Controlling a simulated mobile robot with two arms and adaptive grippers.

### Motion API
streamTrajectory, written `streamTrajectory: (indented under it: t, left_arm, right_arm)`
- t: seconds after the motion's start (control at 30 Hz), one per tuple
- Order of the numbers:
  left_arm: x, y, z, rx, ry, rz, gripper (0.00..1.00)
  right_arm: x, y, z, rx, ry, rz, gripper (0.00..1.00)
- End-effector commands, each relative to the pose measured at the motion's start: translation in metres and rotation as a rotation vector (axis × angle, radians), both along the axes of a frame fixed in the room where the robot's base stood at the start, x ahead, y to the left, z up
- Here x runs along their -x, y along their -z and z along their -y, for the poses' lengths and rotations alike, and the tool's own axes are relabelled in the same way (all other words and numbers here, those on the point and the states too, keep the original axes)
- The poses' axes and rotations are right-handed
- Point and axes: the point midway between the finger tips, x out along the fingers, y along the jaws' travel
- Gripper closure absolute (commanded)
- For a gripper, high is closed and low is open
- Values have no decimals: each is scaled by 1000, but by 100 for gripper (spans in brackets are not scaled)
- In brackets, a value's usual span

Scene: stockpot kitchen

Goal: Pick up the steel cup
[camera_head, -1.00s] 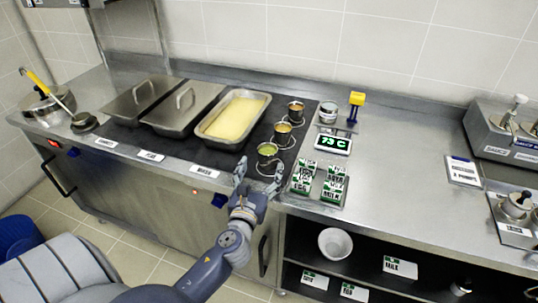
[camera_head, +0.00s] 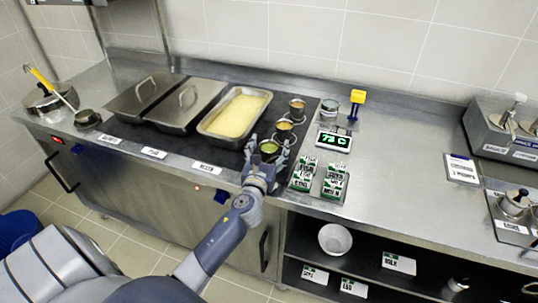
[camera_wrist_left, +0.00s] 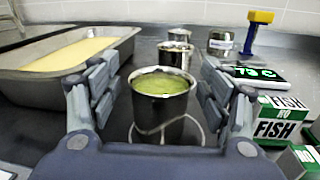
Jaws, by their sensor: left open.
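A steel cup with green contents (camera_head: 269,150) stands upright at the front of a row of three on the dark hob. It also shows in the left wrist view (camera_wrist_left: 162,112). My left gripper (camera_head: 268,143) is open, with one finger on either side of this front cup. In the left wrist view the cup stands between the fingers, with visible gaps on both sides. The middle cup (camera_head: 284,130) and the far cup (camera_head: 297,108) stand behind it in line. My right gripper is not in view.
A deep pan of yellow food (camera_head: 235,115) lies left of the cups. A temperature display (camera_head: 333,141), a steel pot (camera_head: 329,107) and a yellow-topped stand (camera_head: 356,101) are to the right. Green-and-white label blocks (camera_head: 335,178) stand close right of the gripper.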

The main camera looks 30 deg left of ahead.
Motion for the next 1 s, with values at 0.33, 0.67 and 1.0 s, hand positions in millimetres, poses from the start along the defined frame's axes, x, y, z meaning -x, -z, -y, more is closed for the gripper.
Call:
streamTrajectory:
  t: [0.33,0.67,1.0]
  left_arm:
    - [0,0,0,0,0,0,82]
    - [0,-2,0,0,0,1,82]
    - [0,-44,1,-6,3,4,82]
  right_arm:
    - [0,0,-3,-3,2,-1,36]
    - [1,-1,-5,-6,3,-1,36]
    - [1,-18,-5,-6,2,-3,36]
